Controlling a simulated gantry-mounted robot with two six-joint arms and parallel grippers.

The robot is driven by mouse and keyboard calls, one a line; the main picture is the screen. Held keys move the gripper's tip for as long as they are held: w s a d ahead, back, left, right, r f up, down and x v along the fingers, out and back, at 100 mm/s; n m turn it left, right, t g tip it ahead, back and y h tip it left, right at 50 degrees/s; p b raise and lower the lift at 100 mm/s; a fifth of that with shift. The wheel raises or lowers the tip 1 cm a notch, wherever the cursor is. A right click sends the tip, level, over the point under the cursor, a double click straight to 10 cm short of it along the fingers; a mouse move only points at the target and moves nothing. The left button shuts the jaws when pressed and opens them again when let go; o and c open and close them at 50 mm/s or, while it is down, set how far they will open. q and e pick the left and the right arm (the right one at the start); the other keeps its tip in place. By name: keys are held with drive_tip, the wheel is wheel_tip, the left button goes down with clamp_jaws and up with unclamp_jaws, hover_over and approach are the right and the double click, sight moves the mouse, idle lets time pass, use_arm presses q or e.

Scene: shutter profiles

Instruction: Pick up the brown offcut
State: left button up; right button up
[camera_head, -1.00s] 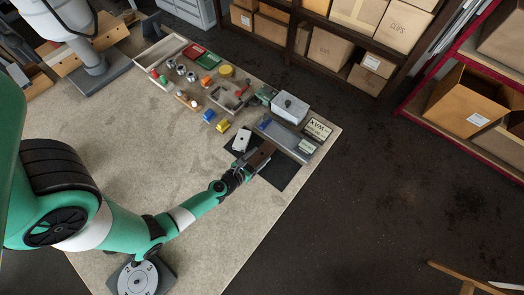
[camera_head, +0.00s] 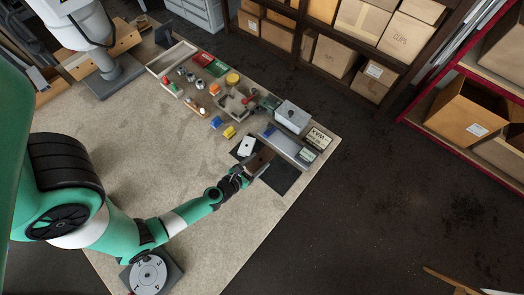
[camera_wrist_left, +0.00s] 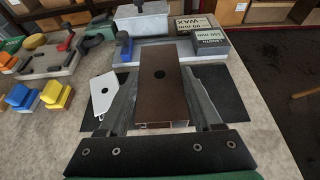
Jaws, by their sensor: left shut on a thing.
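The brown offcut (camera_head: 259,160) is a short dark-brown profile with a round hole in its top. In the left wrist view the offcut (camera_wrist_left: 163,82) lies lengthwise between the two grey fingers of my left gripper (camera_wrist_left: 162,98), which is shut on it. In the head view my left gripper (camera_head: 248,168) holds it over the black mat (camera_head: 282,179). I cannot tell whether there is a gap beneath it. My right gripper is not in view.
A white offcut (camera_wrist_left: 103,92) lies just left of the left finger. Yellow and blue blocks (camera_wrist_left: 57,95) stand to the left.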

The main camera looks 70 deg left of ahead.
use_arm(q)
drive_tip(key=w+d+r+v, duration=0.1)
drive_tip(key=v, duration=1.1)
drive_tip(key=shift+r, duration=0.25)
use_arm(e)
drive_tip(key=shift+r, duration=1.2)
use_arm(q)
drive_tip(key=shift+w, duration=0.1)
drive_tip(key=w+d+r+p, duration=0.4)
drive_tip(key=w+r+p, duration=0.1)
drive_tip(key=r, duration=0.5)
drive_tip(key=w+d+r+p, duration=0.4)
drive_tip(key=w+r, duration=0.4)
drive_tip(key=r, duration=0.2)
drive_tip(key=shift+w+d+h+p, duration=0.2)
drive_tip(key=shift+d+h+p, duration=0.15)
drive_tip(key=shift+p, duration=0.55)
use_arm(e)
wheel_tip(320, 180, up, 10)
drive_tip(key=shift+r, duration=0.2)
use_arm(q)
drive_tip(key=shift+r, duration=0.1)
